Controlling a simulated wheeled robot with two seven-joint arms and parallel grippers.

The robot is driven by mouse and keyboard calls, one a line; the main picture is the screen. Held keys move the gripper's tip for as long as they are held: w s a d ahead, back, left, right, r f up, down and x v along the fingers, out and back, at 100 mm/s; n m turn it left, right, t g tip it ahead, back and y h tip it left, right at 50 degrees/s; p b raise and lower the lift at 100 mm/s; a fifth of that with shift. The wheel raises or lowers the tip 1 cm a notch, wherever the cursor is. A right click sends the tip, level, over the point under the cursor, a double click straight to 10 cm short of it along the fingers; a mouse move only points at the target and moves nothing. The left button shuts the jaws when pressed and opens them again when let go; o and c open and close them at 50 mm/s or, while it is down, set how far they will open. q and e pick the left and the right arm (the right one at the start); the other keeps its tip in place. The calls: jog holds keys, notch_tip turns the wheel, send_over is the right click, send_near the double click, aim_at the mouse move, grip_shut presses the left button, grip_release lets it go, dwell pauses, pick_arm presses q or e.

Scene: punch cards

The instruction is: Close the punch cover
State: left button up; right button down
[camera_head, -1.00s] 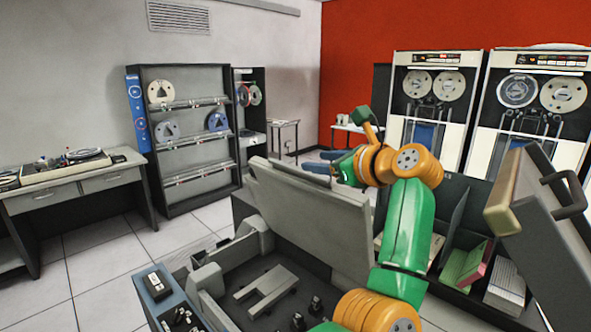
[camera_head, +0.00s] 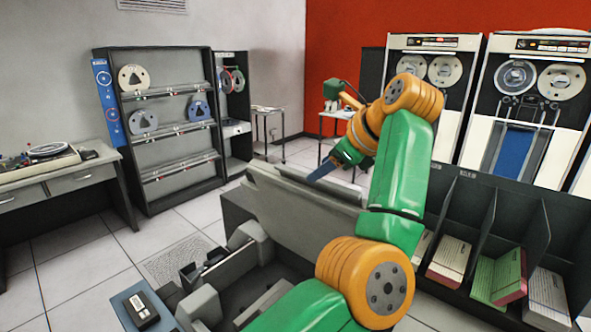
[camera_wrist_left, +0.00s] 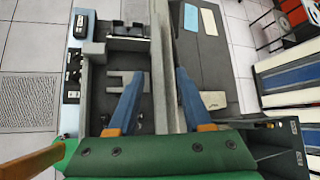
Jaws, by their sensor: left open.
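The punch cover (camera_head: 305,232) is a grey panel standing open and steeply tilted above the punch machine (camera_head: 262,300). In the left wrist view the cover (camera_wrist_left: 161,45) shows edge-on as a long strip. My left gripper (camera_head: 322,172) is at the cover's top edge, its blue fingers partly hidden behind my arm. In the left wrist view my left gripper (camera_wrist_left: 160,76) is open, one finger on each side of the cover's strip. I cannot tell whether either finger touches it. The machine's bed with a grey bracket (camera_wrist_left: 125,85) is uncovered. My right gripper is not in view.
Card bins (camera_head: 480,250) with several card stacks stand on the right. Tape drives (camera_head: 535,110) stand behind them. A blue control panel (camera_head: 143,305) is at the machine's left. Floor (camera_head: 75,255) is clear on the left.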

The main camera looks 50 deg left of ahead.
aim_at(318, 181)
pick_arm(q)
jog(key=shift+w+a+f+p, duration=0.15)
jog(key=shift+a+f, duration=0.25)
jog(key=shift+f, duration=0.25)
jog(key=shift+s+a+f+p, duration=0.15)
jog(key=shift+a+f, duration=0.2)
jog(key=shift+f, duration=0.25)
jog(key=shift+w+a+f, duration=0.1)
jog(key=shift+w+f, duration=0.1)
jog(key=shift+f, duration=0.05)
jog(key=shift+a+f, duration=0.3)
jog(key=shift+w+a+f, duration=0.2)
jog(key=shift+a+f, duration=0.1)
jog(key=shift+a, duration=0.4)
jog(key=shift+c, duration=0.2)
jog(key=shift+d, duration=0.2)
jog(key=c, duration=0.7)
grip_shut()
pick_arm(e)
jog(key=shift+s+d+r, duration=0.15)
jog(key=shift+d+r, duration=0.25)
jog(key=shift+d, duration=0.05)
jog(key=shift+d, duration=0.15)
